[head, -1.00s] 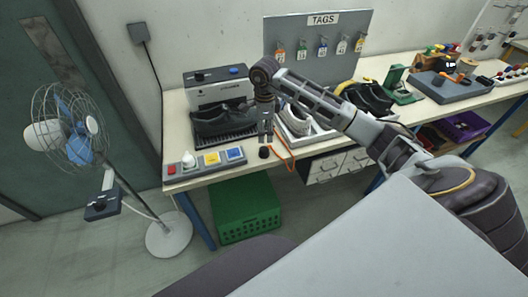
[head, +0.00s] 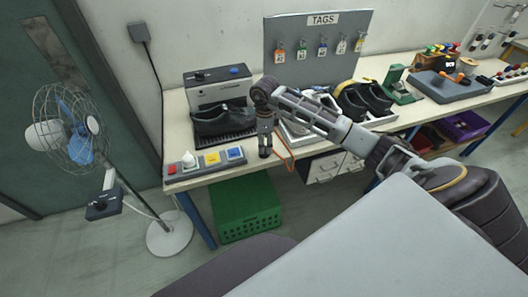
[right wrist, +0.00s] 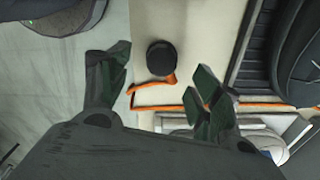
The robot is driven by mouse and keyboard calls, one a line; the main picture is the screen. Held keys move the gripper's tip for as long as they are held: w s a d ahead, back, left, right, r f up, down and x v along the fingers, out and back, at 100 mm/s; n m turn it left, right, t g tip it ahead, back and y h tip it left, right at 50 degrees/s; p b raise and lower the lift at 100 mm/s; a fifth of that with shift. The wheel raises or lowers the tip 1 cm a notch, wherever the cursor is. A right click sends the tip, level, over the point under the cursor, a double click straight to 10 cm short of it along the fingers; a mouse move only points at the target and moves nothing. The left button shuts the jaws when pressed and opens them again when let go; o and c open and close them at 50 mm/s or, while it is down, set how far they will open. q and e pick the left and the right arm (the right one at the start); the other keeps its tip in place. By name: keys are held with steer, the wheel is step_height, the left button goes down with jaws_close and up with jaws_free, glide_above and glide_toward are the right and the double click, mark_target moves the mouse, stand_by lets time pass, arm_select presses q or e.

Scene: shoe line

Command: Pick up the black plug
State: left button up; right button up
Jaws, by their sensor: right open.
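The black plug (right wrist: 160,57) is a round dark piece near the front edge of the bench, with an orange cord (right wrist: 165,107) beside it. In the head view the plug (head: 264,154) shows at the lower end of my right gripper (head: 265,146), partly hidden by the fingers. In the right wrist view my right gripper (right wrist: 157,74) is open, one finger on each side of the plug in the picture. Nothing is between the fingers but the view of the plug and cord; contact cannot be told. My left gripper is not in view.
A dark shoe (head: 223,121) sits on a machine just left of my right gripper. A button panel (head: 204,164) lies at the bench's front left. More black shoes (head: 362,98) stand to the right. A green crate (head: 246,207) is on the floor below, and a fan (head: 75,130) stands left.

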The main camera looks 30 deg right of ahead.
steer(key=shift+w+f+p, duration=0.1)
steer(key=shift+f+p, duration=0.45)
steer(key=shift+f, duration=1.95)
steer(key=c, duration=1.1)
